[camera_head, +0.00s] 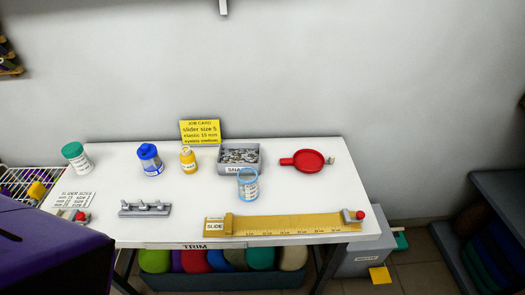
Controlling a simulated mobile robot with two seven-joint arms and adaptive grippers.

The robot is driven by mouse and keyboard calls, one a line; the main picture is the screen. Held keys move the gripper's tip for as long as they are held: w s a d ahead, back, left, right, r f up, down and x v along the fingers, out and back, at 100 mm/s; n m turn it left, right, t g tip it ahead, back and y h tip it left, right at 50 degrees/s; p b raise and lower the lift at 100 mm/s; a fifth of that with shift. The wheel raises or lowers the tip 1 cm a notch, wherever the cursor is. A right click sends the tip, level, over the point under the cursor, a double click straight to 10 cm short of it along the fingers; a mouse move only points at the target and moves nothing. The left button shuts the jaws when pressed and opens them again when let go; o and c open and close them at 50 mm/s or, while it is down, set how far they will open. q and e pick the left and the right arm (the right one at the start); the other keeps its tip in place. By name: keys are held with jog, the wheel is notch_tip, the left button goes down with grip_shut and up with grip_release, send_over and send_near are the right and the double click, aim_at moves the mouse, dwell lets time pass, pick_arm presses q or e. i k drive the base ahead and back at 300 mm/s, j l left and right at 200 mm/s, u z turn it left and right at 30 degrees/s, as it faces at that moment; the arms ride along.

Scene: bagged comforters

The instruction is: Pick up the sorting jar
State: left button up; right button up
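An open, clear jar with a blue rim and a label (247,186) stands upright on the white table, just in front of the grey SNAPS tray; it looks like the sorting jar, but its label is too small to read. A white jar with a green lid (77,157) stands at the table's left end. A blue-lidded container (149,160) and a small yellow bottle (188,160) stand toward the back. Neither of my grippers is in view.
A grey tray of metal pieces (239,153), a red round dish (309,161) and a yellow job card (200,132) are at the back. A yellow ruler board (285,224) lies along the front edge. A purple block (55,255) fills the lower left.

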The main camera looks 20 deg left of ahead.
aim_at(247, 177)
jog(key=l+u, duration=0.2)
jog(key=u, duration=0.15)
jog(key=k+l+u, duration=0.1)
jog(key=u, duration=0.25)
jog(key=k+l, duration=0.05)
jog(key=l, duration=0.05)
